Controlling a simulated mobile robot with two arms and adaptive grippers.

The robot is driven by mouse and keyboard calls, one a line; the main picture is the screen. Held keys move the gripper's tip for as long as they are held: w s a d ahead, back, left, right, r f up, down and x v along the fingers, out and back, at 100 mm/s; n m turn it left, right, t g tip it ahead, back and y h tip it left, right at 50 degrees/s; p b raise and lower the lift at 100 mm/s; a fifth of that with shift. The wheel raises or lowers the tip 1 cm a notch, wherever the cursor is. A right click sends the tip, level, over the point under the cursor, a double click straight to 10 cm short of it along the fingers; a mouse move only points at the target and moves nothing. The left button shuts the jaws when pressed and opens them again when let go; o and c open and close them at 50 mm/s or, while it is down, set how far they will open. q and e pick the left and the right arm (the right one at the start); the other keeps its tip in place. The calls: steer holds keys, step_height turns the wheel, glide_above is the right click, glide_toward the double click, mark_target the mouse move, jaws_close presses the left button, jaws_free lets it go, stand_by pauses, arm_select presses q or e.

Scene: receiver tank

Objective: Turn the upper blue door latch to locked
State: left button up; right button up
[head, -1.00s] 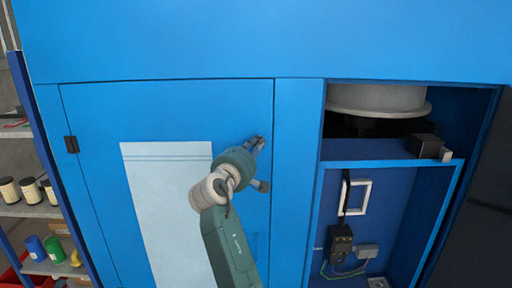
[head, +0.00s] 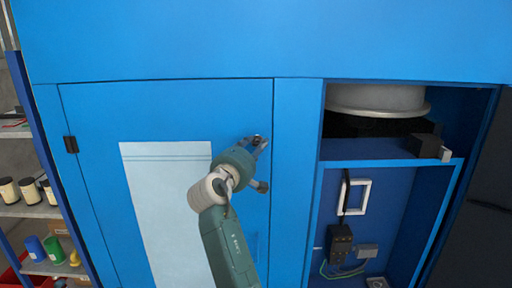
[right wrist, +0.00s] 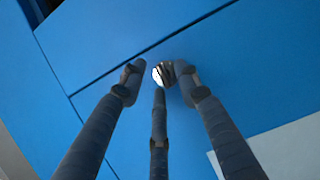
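The blue door (head: 90,150) fills the left of the head view. The upper latch (head: 257,139) is a small dark piece near the door's top right edge. In the right wrist view the latch (right wrist: 160,74) shows a bright round face and a dark striped part. My right gripper (head: 257,146) is at the latch with its fingers spread. In the wrist view its fingertips (right wrist: 156,80) stand around the latch, the right one close against it or touching, the left one apart. Part of the latch is hidden by the fingers. My left gripper is out of view.
A white panel (head: 165,215) is on the door beside my arm. To the right is an open blue compartment with a white tank (head: 376,100), a black box (head: 422,145) and a white frame (head: 355,197). Shelves with cans (head: 30,190) stand at the left.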

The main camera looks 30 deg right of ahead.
steer(key=v, duration=0.7)
steer(key=shift+s+a, duration=0.1)
